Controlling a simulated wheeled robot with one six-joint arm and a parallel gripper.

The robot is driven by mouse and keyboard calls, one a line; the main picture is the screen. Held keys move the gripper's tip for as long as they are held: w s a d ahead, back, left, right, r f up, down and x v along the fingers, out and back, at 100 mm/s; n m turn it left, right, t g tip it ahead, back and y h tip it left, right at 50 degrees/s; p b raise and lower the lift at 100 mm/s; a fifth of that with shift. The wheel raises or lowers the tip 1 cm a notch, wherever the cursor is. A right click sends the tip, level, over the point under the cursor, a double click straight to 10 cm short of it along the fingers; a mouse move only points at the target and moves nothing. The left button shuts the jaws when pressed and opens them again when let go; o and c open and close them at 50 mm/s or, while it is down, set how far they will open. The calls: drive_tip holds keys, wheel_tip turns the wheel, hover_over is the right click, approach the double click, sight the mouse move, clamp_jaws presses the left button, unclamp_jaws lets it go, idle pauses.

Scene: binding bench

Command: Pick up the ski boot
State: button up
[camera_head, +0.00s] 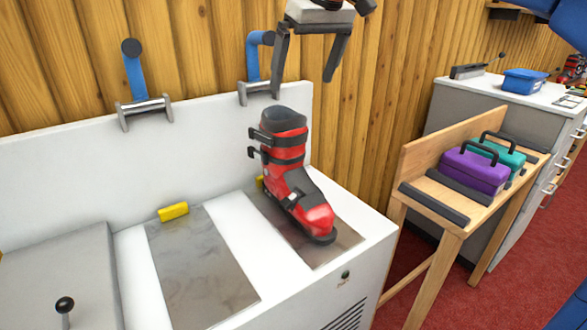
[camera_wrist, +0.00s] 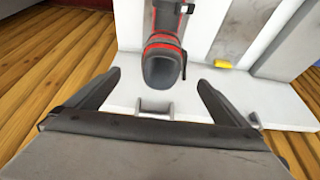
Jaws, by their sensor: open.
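The red and black ski boot (camera_head: 290,172) stands upright on the right metal plate of the white bench, its toe toward the front right. Its dark cuff opening is at the top and its buckles face left. My gripper (camera_head: 307,88) is open and empty above the boot, apart from it, near the wooden wall. In the wrist view the boot (camera_wrist: 162,55) shows from above, beyond the fingertips and roughly between them. The open gripper (camera_wrist: 155,85) frames its cuff there. The boot's sole is mostly hidden in the wrist view.
The white bench (camera_head: 220,212) has a raised back panel with blue-handled clamps (camera_head: 135,80) close behind the boot. A bare metal plate (camera_head: 200,270) and a yellow block (camera_head: 173,211) are to the left. A wooden stand at right holds purple (camera_head: 474,172) and teal (camera_head: 505,152) boxes.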

sight(282, 133)
drive_tip(key=x, duration=1.1)
drive_tip(key=shift+s+f, duration=0.1)
drive_tip(key=shift+f, duration=0.15)
drive_tip(key=x, duration=0.5)
drive_tip(key=shift+a+f, duration=0.2)
drive_tip(key=shift+a, duration=0.15)
drive_tip(key=shift+c, duration=0.3)
drive_tip(key=shift+r, duration=0.1)
drive_tip(key=c, duration=2)
